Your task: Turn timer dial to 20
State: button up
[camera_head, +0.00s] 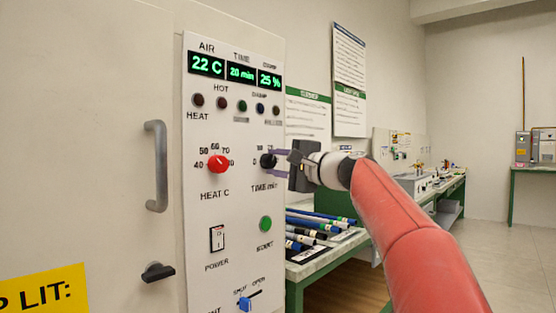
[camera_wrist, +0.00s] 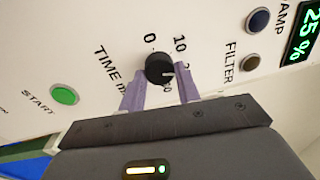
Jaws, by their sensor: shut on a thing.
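The black timer dial (camera_head: 266,161), marked TIME min, is on the right side of the white control panel. It also shows in the wrist view (camera_wrist: 158,66), with a white pointer mark towards the right finger. The 0 and 10 marks are visible; the mark beyond 10 seems hidden by that finger. The green TIME display (camera_head: 240,73) reads 20 min. My gripper (camera_head: 274,156) reaches the dial from the right, its two purple fingers shut on the dial's opposite sides, as the wrist view (camera_wrist: 161,72) shows.
The red HEAT C knob (camera_head: 218,164) is left of the dial. A green START button (camera_head: 265,224) and a POWER switch (camera_head: 217,239) are below. A grey door handle (camera_head: 156,166) stands out at left. Rods (camera_head: 318,220) lie on a bench behind my arm.

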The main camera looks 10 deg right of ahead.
jog(key=shift+m+p, duration=0.3)
jog(key=shift+m, duration=0.8)
jog(key=o, duration=1)
jog(key=shift+c, duration=0.2)
jog(key=shift+f, duration=0.1)
jog(key=b+v, duration=0.2)
jog(key=v, duration=0.5)
jog(key=shift+s+d, duration=0.2)
jog(key=shift+s, duration=0.15)
